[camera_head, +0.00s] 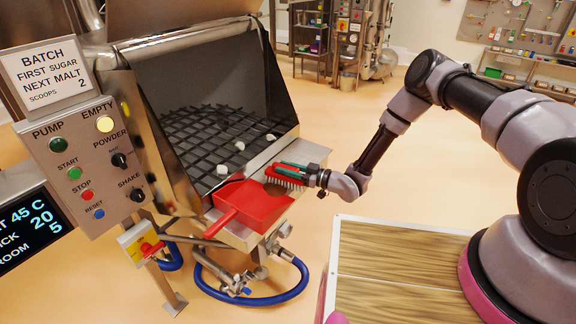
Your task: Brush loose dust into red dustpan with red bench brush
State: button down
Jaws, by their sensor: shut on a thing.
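The red dustpan (246,204) lies on the steel front ledge (273,151) of the hopper, its handle pointing toward the lower left. My gripper (300,174) is shut on the red bench brush (277,172), just above the right part of the dustpan. The brush's pale bristles face down; I cannot tell whether they touch the ledge or the pan. Several small white lumps (239,145) lie on the dark grid and near the ledge, left of the brush. Fine dust is too small to make out.
The open hopper (215,75) has a dark grid (190,130) inside and a steel side wall. A control panel (90,150) stands at the left. A blue hose (265,300) and valves hang below. A wood-topped surface (390,270) is beside my arm.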

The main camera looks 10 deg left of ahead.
jog(key=shift+s+a, duration=0.2)
jog(key=shift+s, duration=0.7)
jog(key=shift+s+a, duration=0.2)
jog(key=shift+s, duration=0.7)
jog(key=shift+w+r, duration=0.2)
jog(key=shift+r, duration=0.2)
jog(key=shift+w+d+r, duration=0.1)
jog(key=shift+w+r, duration=0.1)
jog(key=shift+r, duration=0.45)
jog(key=shift+w+d+r, duration=0.1)
jog(key=shift+w+r, duration=0.1)
jog(key=shift+r, duration=0.5)
jog(key=shift+w+r, duration=0.2)
jog(key=shift+r, duration=0.45)
jog(key=shift+w, duration=0.1)
